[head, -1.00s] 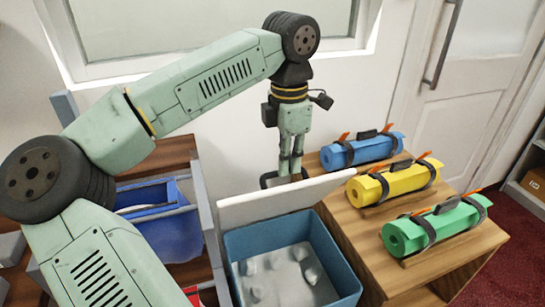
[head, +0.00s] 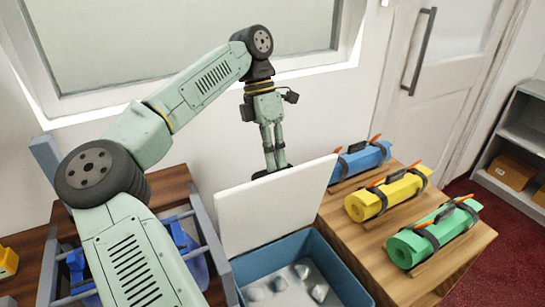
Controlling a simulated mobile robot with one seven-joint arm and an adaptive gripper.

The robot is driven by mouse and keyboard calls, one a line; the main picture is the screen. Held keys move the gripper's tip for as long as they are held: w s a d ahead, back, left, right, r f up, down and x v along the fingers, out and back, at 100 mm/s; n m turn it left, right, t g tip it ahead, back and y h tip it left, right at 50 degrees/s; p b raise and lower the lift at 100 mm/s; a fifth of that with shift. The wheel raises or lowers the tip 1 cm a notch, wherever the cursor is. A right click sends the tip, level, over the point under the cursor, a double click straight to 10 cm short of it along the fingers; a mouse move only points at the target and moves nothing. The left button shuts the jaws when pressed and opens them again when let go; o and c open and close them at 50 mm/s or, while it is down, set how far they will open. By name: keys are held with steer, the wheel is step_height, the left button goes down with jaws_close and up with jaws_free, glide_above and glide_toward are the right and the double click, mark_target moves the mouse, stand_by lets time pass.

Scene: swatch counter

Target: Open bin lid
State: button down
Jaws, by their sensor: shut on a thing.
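The bin (head: 345,276) is a blue box at the lower middle of the head view, with several pale lumps on its grey inside floor. Its white lid (head: 275,204) stands raised steeply at the bin's back edge, and the bin's mouth is uncovered. My gripper (head: 272,170) is behind the lid's top edge, pointing down. It is shut on the lid at that edge; the fingertips are partly hidden behind the lid.
A wooden table (head: 440,262) right of the bin carries a blue roll (head: 360,160), a yellow roll (head: 387,195) and a green roll (head: 433,233). A grey rack (head: 207,243) stands close on the left. A window and wall are behind my arm.

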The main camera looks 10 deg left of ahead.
steer(key=shift+w+a+f+g, duration=0.15)
steer(key=shift+w+a+f, duration=0.15)
steer(key=shift+f, duration=0.25)
steer(key=shift+w+a+f+g, duration=0.15)
steer(key=shift+w+a+f, duration=0.1)
steer(key=shift+f, duration=0.25)
steer(key=c, duration=2.1)
jaws_free()
steer(key=shift+d, duration=0.1)
steer(key=shift+o, duration=1.4)
steer(key=shift+w+f, duration=0.4)
steer(key=shift+w, duration=0.1)
steer(key=shift+o, duration=0.8)
steer(key=shift+s+r, duration=0.3)
steer(key=shift+r, duration=0.15)
steer(key=shift+w+p, duration=0.1)
steer(key=shift+p, duration=0.2)
steer(key=v, duration=0.7)
steer(key=shift+w+a, duration=0.15)
steer(key=shift+a, duration=0.1)
steer(key=shift+r, duration=0.1)
